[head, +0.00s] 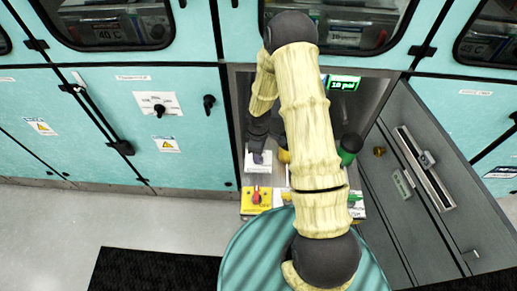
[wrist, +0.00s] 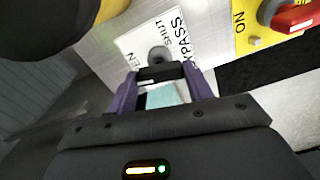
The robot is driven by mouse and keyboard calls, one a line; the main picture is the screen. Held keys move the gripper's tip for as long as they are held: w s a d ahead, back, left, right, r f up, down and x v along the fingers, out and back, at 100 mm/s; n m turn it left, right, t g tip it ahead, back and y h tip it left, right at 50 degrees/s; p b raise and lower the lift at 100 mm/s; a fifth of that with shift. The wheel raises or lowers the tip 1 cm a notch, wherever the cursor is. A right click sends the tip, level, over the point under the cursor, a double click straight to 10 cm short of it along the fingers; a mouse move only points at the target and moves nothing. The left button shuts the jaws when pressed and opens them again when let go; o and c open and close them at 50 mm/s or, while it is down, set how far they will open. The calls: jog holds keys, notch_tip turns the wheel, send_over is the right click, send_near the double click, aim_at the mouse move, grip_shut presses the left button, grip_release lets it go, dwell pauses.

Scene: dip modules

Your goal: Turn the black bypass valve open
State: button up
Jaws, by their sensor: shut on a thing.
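The black bypass valve handle (wrist: 162,73) is in the wrist view, with a grey round hub (wrist: 158,55) just beyond it. My gripper (wrist: 163,83) has its two purple fingers on either side of the handle and is shut on it. Behind it is a white label plate (wrist: 182,38) reading BYPASS and SHUT, with part of another word ending in EN. In the head view my gripper (head: 257,156) is at the white plate (head: 258,166) inside the open bay, and the handle is hidden by my arm.
A red switch handle (head: 256,194) on a yellow plate (head: 264,207) sits close below the gripper. A green knob (head: 351,147) is to the right, past my arm. A display (head: 344,84) reads 10 psi. An open grey door (head: 430,185) bounds the bay's right side.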

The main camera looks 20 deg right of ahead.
jog(key=shift+n+p, duration=0.3)
jog(key=shift+n, duration=0.9)
jog(key=o, duration=1)
jog(key=shift+d, duration=0.1)
jog(key=shift+r, duration=0.1)
notch_tip(320, 180, up, 17)
jog(key=shift+r+p, duration=0.15)
jog(key=shift+p, duration=0.2)
